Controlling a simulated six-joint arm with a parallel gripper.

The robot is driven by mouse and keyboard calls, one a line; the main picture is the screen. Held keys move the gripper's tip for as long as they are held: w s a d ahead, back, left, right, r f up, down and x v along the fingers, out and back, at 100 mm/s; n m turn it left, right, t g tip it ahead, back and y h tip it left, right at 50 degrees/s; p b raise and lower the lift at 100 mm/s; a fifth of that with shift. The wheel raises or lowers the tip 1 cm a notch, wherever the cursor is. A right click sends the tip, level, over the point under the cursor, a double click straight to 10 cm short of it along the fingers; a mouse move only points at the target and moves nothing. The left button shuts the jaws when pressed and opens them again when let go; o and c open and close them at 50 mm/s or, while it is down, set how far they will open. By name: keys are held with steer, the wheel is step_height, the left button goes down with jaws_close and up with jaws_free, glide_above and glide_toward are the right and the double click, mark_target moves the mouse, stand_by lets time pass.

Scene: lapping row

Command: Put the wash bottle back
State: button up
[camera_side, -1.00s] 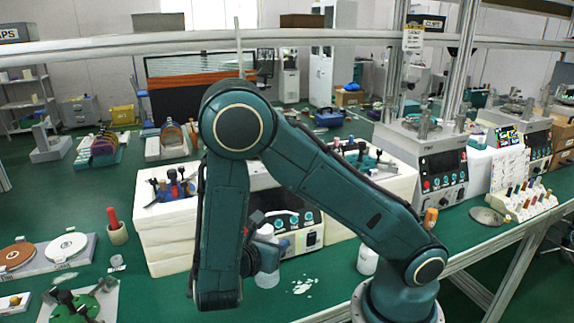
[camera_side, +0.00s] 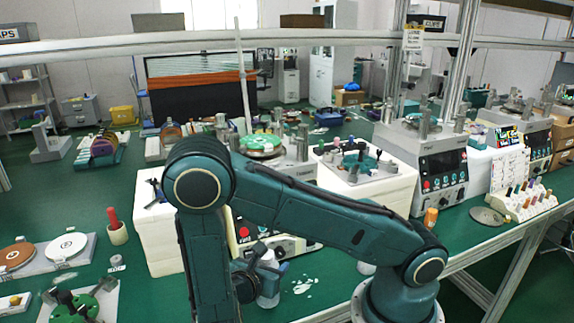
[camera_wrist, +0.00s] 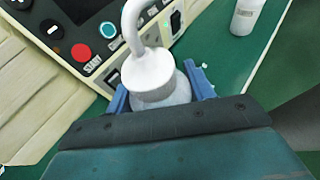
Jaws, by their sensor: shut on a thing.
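The wash bottle (camera_side: 268,291) is pale, with a white cap and a curved white spout. In the side view my arm partly hides it. My gripper (camera_side: 262,273) has its blue fingers around the body, below the cap. In the wrist view the wash bottle (camera_wrist: 152,72) sits between the two fingers of my gripper (camera_wrist: 160,92), its spout pointing up the picture. The lower body is hidden behind my gripper there. The bottle leans slightly in the side view. I cannot tell whether its base touches the green bench.
A lapping machine with a control panel (camera_wrist: 80,40) stands close beside the bottle. A second white bottle (camera_wrist: 247,14) stands on the bench at right. A cup with a red handle (camera_side: 117,233) stands at left.

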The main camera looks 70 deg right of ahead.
steer(key=shift+f, duration=0.8)
steer(key=o, duration=1.2)
steer(key=shift+f, duration=0.1)
steer(key=shift+a, duration=0.1)
steer(key=v, duration=1.2)
